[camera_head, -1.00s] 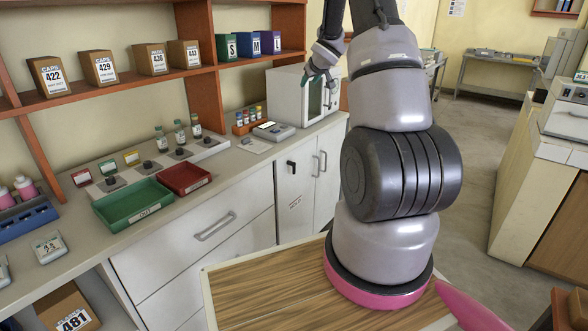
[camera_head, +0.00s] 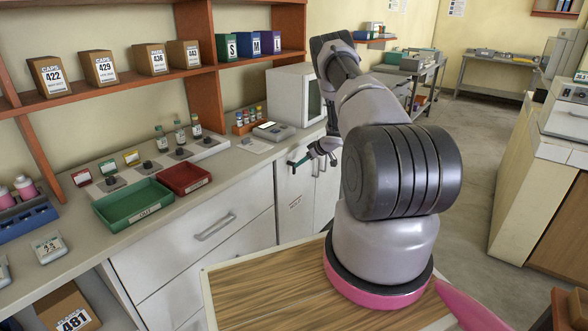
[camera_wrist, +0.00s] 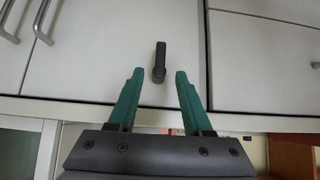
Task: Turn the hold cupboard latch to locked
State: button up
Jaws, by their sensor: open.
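The latch (camera_wrist: 159,62) is a short black lever on the white hold cupboard door (camera_wrist: 118,50). In the wrist view it stands along the picture's vertical, its rounded thicker end lower. My gripper (camera_wrist: 159,74) is open, its two green fingers on either side of the latch's lower end with a gap at each side. I cannot tell whether the fingertips reach the latch's depth. In the head view my gripper (camera_head: 297,160) is in front of the cupboard door (camera_head: 290,222) and hides most of the latch. Small red lettering shows below it on the door.
Bar handles (camera_wrist: 42,22) are beside the latch door. White drawers (camera_head: 200,250) adjoin the cupboard. The counter above holds a green tray (camera_head: 133,205), a red tray (camera_head: 184,179), vials and a white cabinet (camera_head: 292,93). A wooden-topped surface (camera_head: 265,290) lies in front.

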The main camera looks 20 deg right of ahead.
aim_at(294, 174)
jog(key=x, duration=0.6)
jog(key=shift+w+a+f, duration=0.1)
jog(key=shift+w+f, duration=0.05)
jog(key=shift+w, duration=0.05)
grip_shut()
